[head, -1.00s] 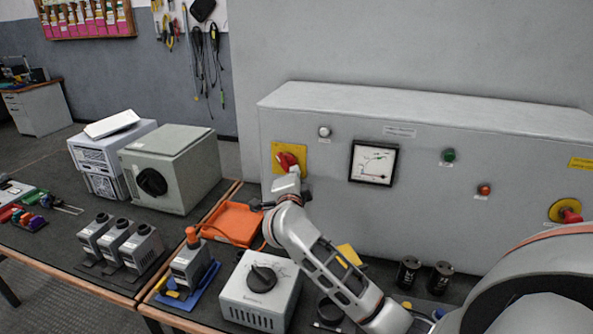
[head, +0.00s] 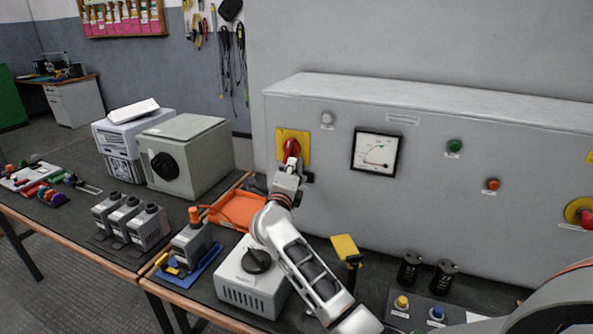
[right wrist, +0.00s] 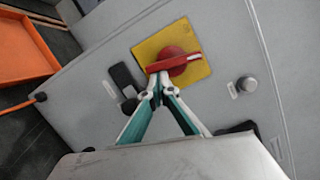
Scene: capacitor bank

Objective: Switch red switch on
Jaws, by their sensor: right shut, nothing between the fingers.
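The red switch (head: 291,148) is a rotary handle on a yellow plate (head: 304,139) at the left end of the large grey cabinet front. In the head view its handle stands roughly upright. In the right wrist view the red handle (right wrist: 174,63) lies almost level across the yellow plate (right wrist: 152,46). My right gripper (head: 288,165) is just below the switch. In the right wrist view its fingertips (right wrist: 158,79) meet at the handle's left end, apparently touching it. The gripper is shut with nothing between its fingers. My left gripper is out of view.
A pale round lamp (head: 327,119) and a dial meter (head: 375,153) sit right of the switch. Below stand an orange tray (head: 243,208), a box with a black knob (head: 250,284) and a yellow-topped part (head: 345,247). Another red switch (head: 586,218) is at far right.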

